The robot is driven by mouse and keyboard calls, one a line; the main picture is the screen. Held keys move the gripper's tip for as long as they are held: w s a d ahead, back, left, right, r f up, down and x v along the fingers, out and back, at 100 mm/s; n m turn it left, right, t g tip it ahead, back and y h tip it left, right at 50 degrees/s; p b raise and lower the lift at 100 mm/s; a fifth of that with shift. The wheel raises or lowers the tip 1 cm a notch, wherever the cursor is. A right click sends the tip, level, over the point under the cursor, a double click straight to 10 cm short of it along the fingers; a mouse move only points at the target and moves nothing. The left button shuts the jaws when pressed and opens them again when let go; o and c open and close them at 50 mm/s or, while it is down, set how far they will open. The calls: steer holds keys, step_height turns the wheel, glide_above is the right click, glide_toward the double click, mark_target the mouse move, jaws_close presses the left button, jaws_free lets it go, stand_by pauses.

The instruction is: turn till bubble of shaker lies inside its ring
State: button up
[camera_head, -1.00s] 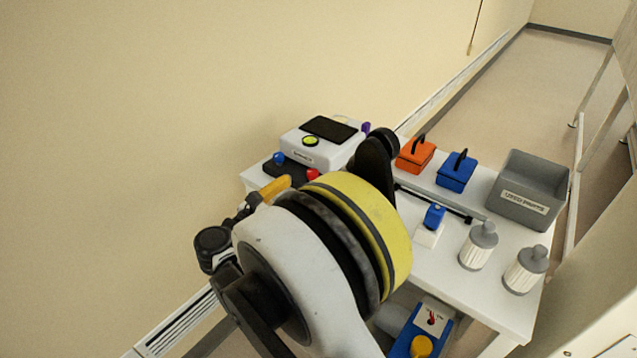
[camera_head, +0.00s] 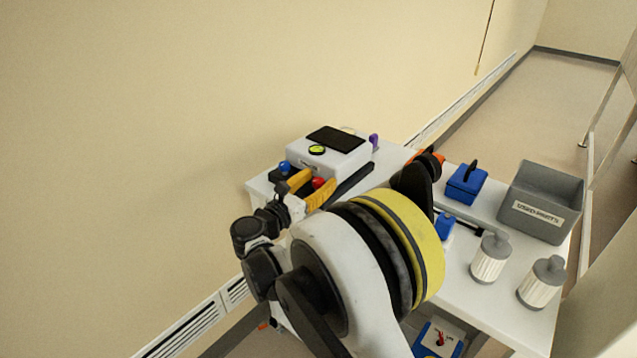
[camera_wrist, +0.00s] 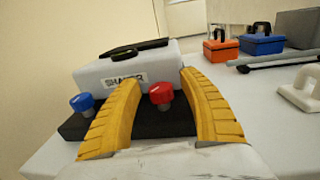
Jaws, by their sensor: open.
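The shaker (camera_head: 328,158) is a white box with a black top plate at the back left of the white table. Its round yellow-green bubble level (camera_head: 317,150) shows in the head view; where the bubble sits in its ring is too small to tell. In the wrist view the shaker (camera_wrist: 125,72) bears its name label. A blue knob (camera_wrist: 82,103) and a red knob (camera_wrist: 161,94) stand on its dark front base. My gripper (camera_wrist: 158,92) is open, its yellow fingers either side of the red knob, apparently not touching it. The blue knob is outside the left finger.
Orange (camera_wrist: 218,46) and blue (camera_wrist: 262,40) boxes with black handles stand to the right. A grey bin (camera_head: 542,202) and two white ribbed bottles (camera_head: 490,257) are farther right. A wall borders the table's left side.

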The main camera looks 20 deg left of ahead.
steer(key=shift+c, duration=0.3)
jaws_close()
steer(key=shift+m+g+h, duration=0.5)
steer(key=shift+m+h, duration=0.4)
steer(key=shift+h, duration=0.4)
steer(key=m+g+h, duration=0.2)
steer(key=h, duration=0.1)
steer(key=shift+m+h+p, duration=0.4)
steer(key=shift+m+g+h, duration=1.5)
steer(key=shift+g+h, duration=0.1)
steer(key=shift+g, duration=0.6)
